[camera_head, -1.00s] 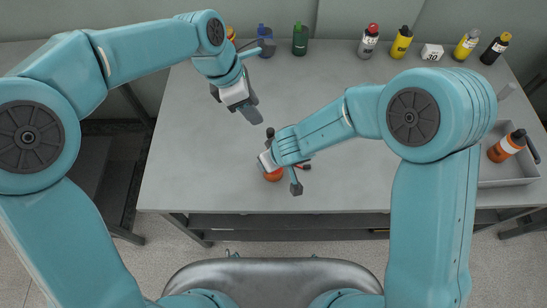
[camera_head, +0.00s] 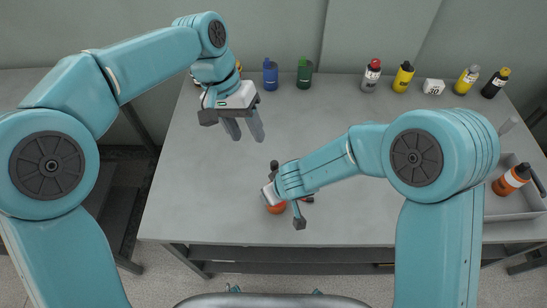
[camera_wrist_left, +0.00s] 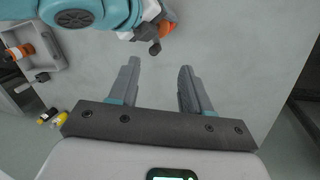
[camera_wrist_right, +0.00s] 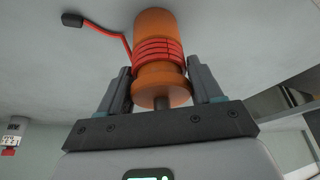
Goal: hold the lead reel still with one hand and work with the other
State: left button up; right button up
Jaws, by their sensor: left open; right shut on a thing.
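The lead reel (camera_wrist_right: 157,78) is an orange spool with a red lead wound round its middle. It stands on the table; in the head view only part of its orange body (camera_head: 276,208) shows beneath my right gripper (camera_head: 286,195). My right gripper is shut on the reel, with a finger on either side in the right wrist view. The loose red lead (camera_wrist_right: 115,34) runs over the table to a dark end. My left gripper (camera_head: 245,131) is open and empty, above the table behind and left of the reel. Its two fingers point downward and stand apart.
A grey tray (camera_head: 512,208) with an orange bottle (camera_head: 511,180) is at the right. The table's middle is clear.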

aim_at(274, 161)
pick_arm(q)
jog(key=w+r+m+g+y, duration=0.1)
jog(key=w+r+m+g, duration=0.2)
jog(key=m, duration=2.3)
jog(key=w+d+f+m, duration=0.2)
jog(key=w+d+f, duration=0.15)
jog(key=f, duration=0.25)
jog(key=x, duration=1.2)
jog(key=shift+s, duration=0.1)
